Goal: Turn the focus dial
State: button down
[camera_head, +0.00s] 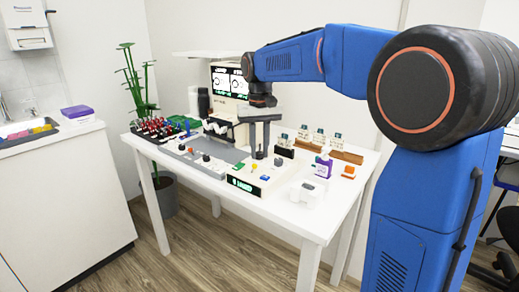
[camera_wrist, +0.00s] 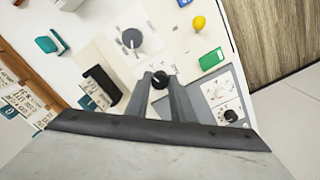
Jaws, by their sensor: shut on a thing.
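My gripper (camera_head: 259,155) reaches down over the white table, above a light panel of controls. In the wrist view its two grey fingers close on a small round black knob (camera_wrist: 160,79) with a white mark, one finger on each side. The knob appears to be the focus dial, but I cannot read a label by it. A larger grey dial (camera_wrist: 132,38) sits just beyond the fingertips, and another black knob (camera_wrist: 231,116) sits to the right on a panel with printed scales.
A black slotted holder (camera_wrist: 101,85) stands left of the fingers. The white table (camera_head: 300,222) also bears screens (camera_head: 230,80), several red-black items and brown racks (camera_head: 347,157). A plant stands behind.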

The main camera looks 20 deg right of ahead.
aim_at(259, 153)
jog(key=shift+m, duration=1.3)
jog(key=c, duration=1.5)
grip_release()
jog(key=shift+c, duration=0.2)
notch_tip(259, 153, up, 18)
jog(key=shift+f, duration=0.25)
